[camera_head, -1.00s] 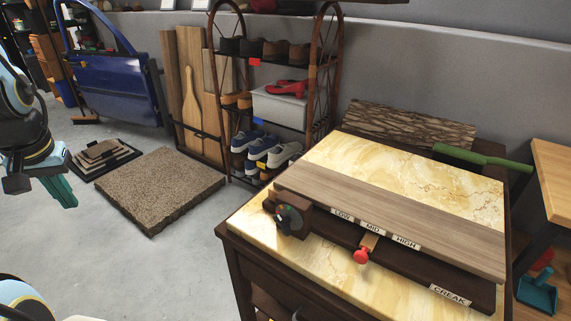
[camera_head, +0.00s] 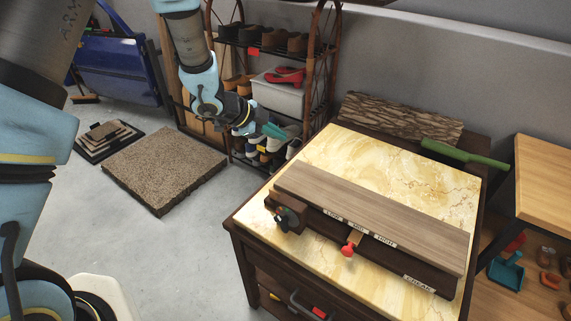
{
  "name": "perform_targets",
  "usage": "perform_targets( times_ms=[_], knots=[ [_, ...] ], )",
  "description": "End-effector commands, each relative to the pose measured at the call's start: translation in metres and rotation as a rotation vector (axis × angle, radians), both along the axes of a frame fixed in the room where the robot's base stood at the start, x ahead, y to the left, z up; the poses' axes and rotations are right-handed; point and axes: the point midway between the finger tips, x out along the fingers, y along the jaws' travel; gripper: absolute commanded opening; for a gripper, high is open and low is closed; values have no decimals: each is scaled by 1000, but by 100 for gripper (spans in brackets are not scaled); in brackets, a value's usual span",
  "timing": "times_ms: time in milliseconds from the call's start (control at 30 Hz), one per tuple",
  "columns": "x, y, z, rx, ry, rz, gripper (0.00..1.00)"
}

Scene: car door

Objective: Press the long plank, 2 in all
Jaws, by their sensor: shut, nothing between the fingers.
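The long plank (camera_head: 375,215) is a brown wooden board lying on a dark base on the marble-topped table. Its front shows labels LOW, MID and HIGH, with a CREAK label at the lower right. A red knob (camera_head: 347,250) on a wooden slider sits at the front near the middle, and a dark round crank piece (camera_head: 288,217) is at the left end. My gripper (camera_head: 273,131) is shut and empty, with teal fingers pointing right. It is in the air to the upper left of the plank, in front of the shoe rack, apart from the plank.
The marble tabletop (camera_head: 340,150) is bare behind the plank. A shoe rack (camera_head: 262,62) stands behind my gripper. A wooden shelf unit (camera_head: 545,175) is at right.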

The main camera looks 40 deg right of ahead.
Motion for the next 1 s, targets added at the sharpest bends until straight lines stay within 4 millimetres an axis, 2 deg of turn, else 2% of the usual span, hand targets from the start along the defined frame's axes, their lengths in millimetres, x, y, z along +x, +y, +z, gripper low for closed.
perform_targets(
  times_ms=[100,400,567,767,1000],
  knots=[
    [-5,-2,-1,-3,1,-21,0],
    [-4,-2,-2,-2,1,-18,0],
    [-5,-2,-9,-2,2,-18,0],
    [-5,-2,-29,-1,1,-17,0],
    [-6,-2,-63,-2,2,-16,0]
  ],
)
